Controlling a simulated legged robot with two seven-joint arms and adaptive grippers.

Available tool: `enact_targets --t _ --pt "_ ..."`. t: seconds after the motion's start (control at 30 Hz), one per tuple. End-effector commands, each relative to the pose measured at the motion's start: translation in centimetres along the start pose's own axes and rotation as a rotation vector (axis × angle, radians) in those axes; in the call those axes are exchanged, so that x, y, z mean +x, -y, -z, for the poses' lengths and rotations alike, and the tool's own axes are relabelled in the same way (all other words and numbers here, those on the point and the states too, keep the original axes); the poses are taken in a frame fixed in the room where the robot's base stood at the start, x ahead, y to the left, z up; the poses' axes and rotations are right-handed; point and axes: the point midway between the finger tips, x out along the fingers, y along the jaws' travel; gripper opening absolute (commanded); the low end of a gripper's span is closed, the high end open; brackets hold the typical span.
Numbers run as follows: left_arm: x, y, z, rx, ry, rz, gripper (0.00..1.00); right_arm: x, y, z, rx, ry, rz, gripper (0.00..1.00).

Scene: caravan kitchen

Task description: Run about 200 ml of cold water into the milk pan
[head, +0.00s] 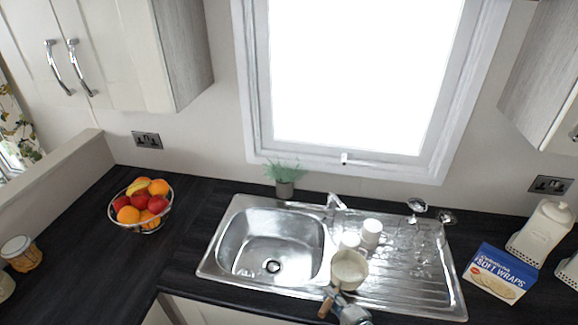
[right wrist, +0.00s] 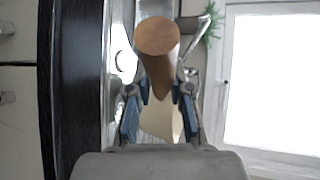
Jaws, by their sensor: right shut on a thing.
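The cream milk pan (head: 350,268) is over the right rim of the sink bowl, in front of the drainer. Its wooden handle (head: 326,306) points toward the front of the worktop. My right gripper (head: 345,311) is shut on this handle. In the right wrist view, the round end of the handle (right wrist: 157,36) sits between the blue-padded fingers (right wrist: 160,112), with part of the cream pan (right wrist: 158,122) beyond. The tap (head: 336,202) stands behind the bowl, apart from the pan. I cannot tell whether the pan holds water. My left gripper is not in view.
The steel sink bowl (head: 262,240) looks empty. White cups (head: 371,231) stand behind the pan, and glasses (head: 418,206) are at the drainer's back. A blue wraps box (head: 500,273) lies at the right. A fruit bowl (head: 142,205) and potted plant (head: 285,180) are farther left.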

Motion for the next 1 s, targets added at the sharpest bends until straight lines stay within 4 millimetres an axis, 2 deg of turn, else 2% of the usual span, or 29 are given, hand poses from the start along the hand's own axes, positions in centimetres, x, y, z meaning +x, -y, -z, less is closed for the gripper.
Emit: enact_targets --t 0.2,0.5,1.0 --pt "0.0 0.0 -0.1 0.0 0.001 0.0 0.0 -1.3 0.5 4.1 0.091 -0.257 0.038 0.0" --pt "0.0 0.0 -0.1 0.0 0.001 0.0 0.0 -2.2 0.8 7.4 0.145 -0.451 0.063 0.0" --pt "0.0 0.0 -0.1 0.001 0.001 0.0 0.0 -2.3 0.8 7.6 0.148 -0.463 0.064 0.0"
